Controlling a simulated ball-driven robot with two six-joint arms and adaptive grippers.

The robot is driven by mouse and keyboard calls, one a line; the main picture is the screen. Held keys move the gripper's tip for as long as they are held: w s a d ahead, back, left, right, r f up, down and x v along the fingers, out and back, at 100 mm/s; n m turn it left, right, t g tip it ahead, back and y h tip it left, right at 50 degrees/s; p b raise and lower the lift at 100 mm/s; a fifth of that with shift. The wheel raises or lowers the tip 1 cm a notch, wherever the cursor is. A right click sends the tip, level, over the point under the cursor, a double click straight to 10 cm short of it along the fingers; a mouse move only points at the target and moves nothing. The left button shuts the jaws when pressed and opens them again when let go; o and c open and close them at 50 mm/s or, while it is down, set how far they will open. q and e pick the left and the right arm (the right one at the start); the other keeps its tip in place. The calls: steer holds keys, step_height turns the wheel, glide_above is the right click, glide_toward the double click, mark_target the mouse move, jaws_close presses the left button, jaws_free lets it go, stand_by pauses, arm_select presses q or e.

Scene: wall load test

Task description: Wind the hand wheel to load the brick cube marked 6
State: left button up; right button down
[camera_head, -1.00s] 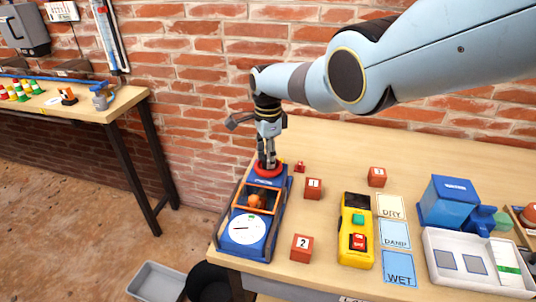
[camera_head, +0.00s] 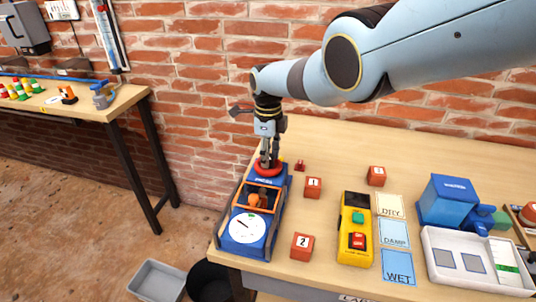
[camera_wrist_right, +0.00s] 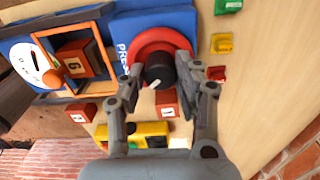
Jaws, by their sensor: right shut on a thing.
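The blue press (camera_head: 243,240) stands at the table's left end, with a red hand wheel (camera_head: 267,169) at its far end and a white dial (camera_head: 247,228) at its near end. My right gripper (camera_head: 268,161) points down at the wheel, shut on its black hub (camera_wrist_right: 159,70); the red rim (camera_wrist_right: 140,46) surrounds the hub in the wrist view. The brick cube marked 6 (camera_wrist_right: 78,58) sits inside the orange frame, beside a rounded orange piece (camera_wrist_right: 53,79). In the head view this piece (camera_head: 254,200) partly hides the cube. My left gripper is out of view.
Brick cubes marked 1 (camera_head: 313,188) and 2 (camera_head: 302,247) and another cube (camera_head: 377,176) stand right of the press. A yellow meter (camera_head: 355,240), three cards (camera_head: 394,233) and a white tray (camera_head: 470,285) lie farther right. The brick wall is close behind.

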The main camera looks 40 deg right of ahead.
steer(key=shift+w+r, duration=0.1)
stand_by(0.3)
steer(key=c, duration=0.9)
jaws_free()
steer(key=shift+c, duration=0.2)
step_height(320, 180, up, 12)
